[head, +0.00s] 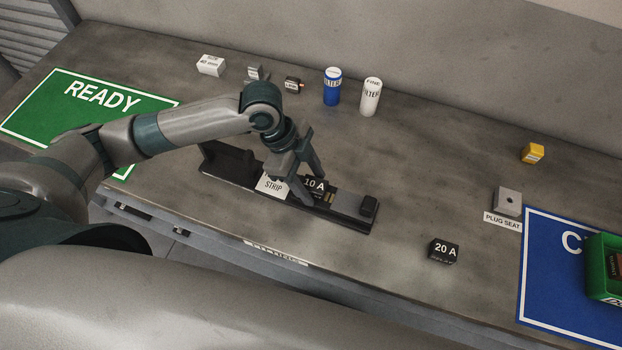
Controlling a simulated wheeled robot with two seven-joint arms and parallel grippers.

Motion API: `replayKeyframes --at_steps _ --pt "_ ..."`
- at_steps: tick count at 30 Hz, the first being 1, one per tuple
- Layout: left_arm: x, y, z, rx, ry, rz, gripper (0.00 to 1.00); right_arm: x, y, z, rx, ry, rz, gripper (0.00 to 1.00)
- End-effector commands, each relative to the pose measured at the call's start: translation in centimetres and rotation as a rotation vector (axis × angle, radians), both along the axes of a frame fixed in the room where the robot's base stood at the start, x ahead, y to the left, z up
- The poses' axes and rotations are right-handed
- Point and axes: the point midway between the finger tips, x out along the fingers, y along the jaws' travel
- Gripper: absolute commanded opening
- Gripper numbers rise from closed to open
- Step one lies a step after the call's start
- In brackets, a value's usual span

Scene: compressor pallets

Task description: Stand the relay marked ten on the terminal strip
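The black relay marked 10 A (315,184) is at the middle of the dark terminal strip (350,218), beside the white STRIP label (272,185). It looks upright, but its underside is hidden, so I cannot tell whether it is fully seated. My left gripper (314,189) is down at this relay, with one finger at its near left side and the other behind it. I cannot tell whether the fingers press on it. A second black relay marked 20 A (444,251) lies on the bench to the right of the strip. My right gripper is not in view.
Behind the strip stand a white box (210,65), small parts, a blue cylinder (332,87) and a white cylinder (370,97). A grey plug seat (507,201), yellow block (532,154) and green bin (600,268) are right. A green READY mat (50,112) lies left.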

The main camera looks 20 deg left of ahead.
Motion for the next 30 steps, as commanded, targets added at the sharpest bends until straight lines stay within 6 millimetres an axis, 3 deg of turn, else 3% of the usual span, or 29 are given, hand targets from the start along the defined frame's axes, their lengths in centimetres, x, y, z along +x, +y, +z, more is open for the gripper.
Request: replayKeyframes --at_steps 10,16,30 --pt "0.0 0.0 0.2 0.000 0.000 -0.001 0.49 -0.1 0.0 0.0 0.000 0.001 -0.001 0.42" --pt "0.1 0.5 1.4 0.000 -0.003 0.000 0.49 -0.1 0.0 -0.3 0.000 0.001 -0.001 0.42" --pt "0.2 3.4 8.5 0.001 -0.004 0.001 0.49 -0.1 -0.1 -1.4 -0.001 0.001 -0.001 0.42"
